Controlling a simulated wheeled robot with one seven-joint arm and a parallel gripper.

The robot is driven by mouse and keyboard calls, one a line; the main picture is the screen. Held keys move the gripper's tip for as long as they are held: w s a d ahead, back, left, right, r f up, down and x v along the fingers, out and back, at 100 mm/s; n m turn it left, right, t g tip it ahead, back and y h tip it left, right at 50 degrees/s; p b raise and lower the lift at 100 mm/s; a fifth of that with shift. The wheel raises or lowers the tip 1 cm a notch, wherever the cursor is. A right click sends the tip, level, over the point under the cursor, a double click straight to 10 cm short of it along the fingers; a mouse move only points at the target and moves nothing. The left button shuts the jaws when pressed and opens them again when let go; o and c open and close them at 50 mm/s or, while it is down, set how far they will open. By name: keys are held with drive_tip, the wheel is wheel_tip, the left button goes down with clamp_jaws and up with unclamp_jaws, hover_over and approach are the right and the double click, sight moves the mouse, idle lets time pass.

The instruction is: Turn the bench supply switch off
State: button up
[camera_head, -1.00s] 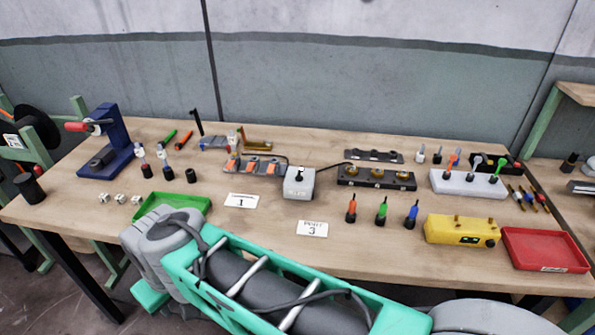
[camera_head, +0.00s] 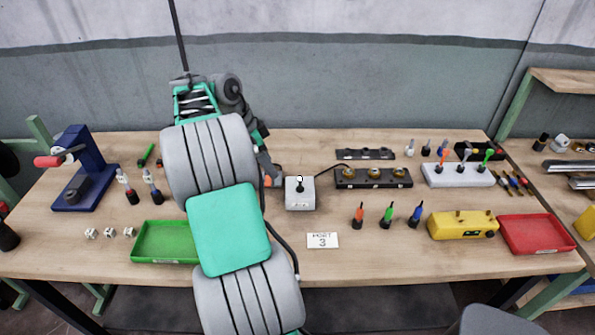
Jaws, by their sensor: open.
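A small white box (camera_head: 300,198) with a black toggle switch (camera_head: 300,184) on top stands mid-bench; it looks like the bench supply switch. A dark cable runs from it to a black block with brass terminals (camera_head: 373,177). The label on its front is too small to read. My gripper (camera_head: 273,176) points down just left of the box, apart from the toggle as far as I can see. It is small and partly hidden behind my arm, and its jaws are open with nothing visible in them.
My arm covers the bench left of the box.

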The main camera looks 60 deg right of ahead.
sight(300, 183)
drive_tip(key=s+d+f+m, duration=0.1)
drive_tip(key=s+f, duration=0.1)
drive_tip(key=s+d+f+m+b, duration=0.1)
drive_tip(key=s+d+f, duration=0.1)
drive_tip(key=f, duration=0.1)
drive_tip(key=s+d+f+m, duration=0.1)
drive_tip(key=s+d+f, duration=0.1)
drive_tip(key=s+f, duration=0.1)
drive_tip(key=shift+f+m+g+y, duration=0.1)
drive_tip(key=shift+m+g+y, duration=0.2)
drive_tip(key=shift+m+g, duration=0.1)
drive_tip(key=shift+w, duration=0.15)
clamp_jaws()
